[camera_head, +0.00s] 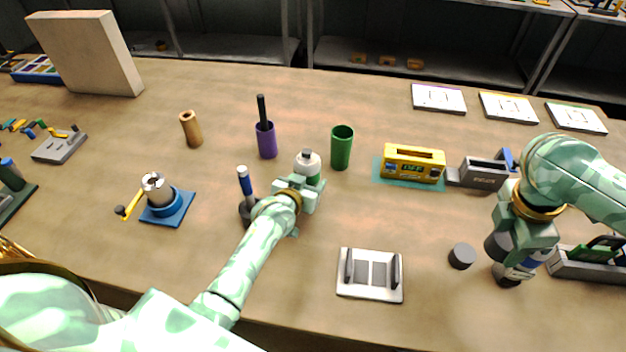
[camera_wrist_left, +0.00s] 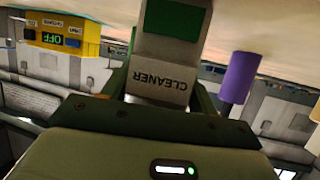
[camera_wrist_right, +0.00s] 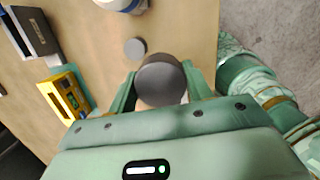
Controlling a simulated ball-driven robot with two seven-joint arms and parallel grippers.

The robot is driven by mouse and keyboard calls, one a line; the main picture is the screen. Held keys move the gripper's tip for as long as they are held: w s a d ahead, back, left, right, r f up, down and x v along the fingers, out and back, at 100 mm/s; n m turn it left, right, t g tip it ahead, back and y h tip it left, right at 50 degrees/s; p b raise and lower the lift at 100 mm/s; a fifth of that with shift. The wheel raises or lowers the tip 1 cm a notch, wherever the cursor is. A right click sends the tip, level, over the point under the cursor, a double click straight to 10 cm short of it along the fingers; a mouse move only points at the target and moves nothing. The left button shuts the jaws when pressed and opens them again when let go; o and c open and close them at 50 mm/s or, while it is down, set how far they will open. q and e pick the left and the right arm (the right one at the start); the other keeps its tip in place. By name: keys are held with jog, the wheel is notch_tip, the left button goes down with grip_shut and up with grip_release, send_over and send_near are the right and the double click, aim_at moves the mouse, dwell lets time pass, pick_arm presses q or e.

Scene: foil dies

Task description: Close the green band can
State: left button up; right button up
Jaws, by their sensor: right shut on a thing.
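The green band can (camera_head: 307,164) is white with a rounded top and stands upright near the middle of the table. My left gripper (camera_head: 303,186) is shut around it. In the left wrist view the can (camera_wrist_left: 160,88) shows its CLEANER label and green band between the fingers. My right gripper (camera_head: 512,268) is at the right, raised above the table, well apart from the can. It is shut on a dark round cap (camera_wrist_right: 160,82), which shows between the fingers in the right wrist view. A smaller-looking grey disc (camera_head: 462,256) lies on the table to its left.
A green cup (camera_head: 342,147) stands close to the right of the can, and a purple cup (camera_head: 267,142) to its left. A yellow device (camera_head: 413,163) and a grey box (camera_head: 483,174) lie farther right. A white fixture (camera_head: 370,291) sits at the front. A blue-and-white object (camera_wrist_right: 122,4) is near the right gripper.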

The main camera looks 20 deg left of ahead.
pick_arm(q)
jog(key=shift+c, duration=0.6)
jog(key=shift+r, duration=0.1)
jog(key=shift+r, duration=0.1)
